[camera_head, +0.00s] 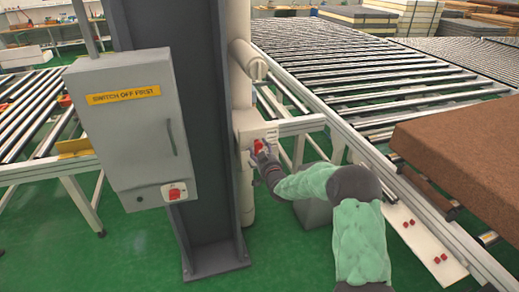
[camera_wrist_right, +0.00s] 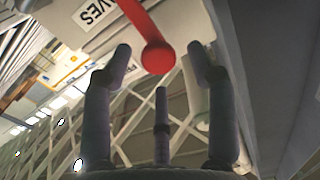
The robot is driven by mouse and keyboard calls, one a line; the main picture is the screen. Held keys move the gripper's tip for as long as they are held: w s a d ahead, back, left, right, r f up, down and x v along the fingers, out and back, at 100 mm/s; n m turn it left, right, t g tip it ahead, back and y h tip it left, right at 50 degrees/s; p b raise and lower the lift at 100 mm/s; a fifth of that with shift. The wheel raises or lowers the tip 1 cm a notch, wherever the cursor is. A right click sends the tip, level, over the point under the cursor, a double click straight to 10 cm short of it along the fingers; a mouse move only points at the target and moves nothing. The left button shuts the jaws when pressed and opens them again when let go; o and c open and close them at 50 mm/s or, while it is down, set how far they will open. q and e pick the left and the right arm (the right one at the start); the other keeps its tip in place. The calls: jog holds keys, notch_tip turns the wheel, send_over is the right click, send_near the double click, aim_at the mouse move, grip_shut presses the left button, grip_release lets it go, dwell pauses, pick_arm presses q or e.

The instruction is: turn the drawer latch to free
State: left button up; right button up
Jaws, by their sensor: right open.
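The drawer latch is a red lever (camera_head: 259,146) on a small white panel (camera_head: 245,137) fixed beside the dark post. In the right wrist view the red lever (camera_wrist_right: 140,18) hangs down from the top and ends in a round knob. My right gripper (camera_head: 265,159) is at the panel, just below the lever. Its fingers are open, and in the right wrist view the knob shows between the two outer fingertips, with a third finger below. I cannot tell whether any finger touches it. A label beginning "FR" is partly hidden behind a finger. My left gripper is not in view.
A grey box (camera_head: 125,140) marked "SWITCH OFF FIRST", with a red switch (camera_head: 174,192), is on the left side of the dark post (camera_head: 205,215). A roller conveyor (camera_head: 350,75) runs behind right. A brown mattress block (camera_head: 465,140) lies at the right.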

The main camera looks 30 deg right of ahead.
jog(key=shift+x, duration=0.8)
grip_shut()
jog(key=shift+d, duration=0.1)
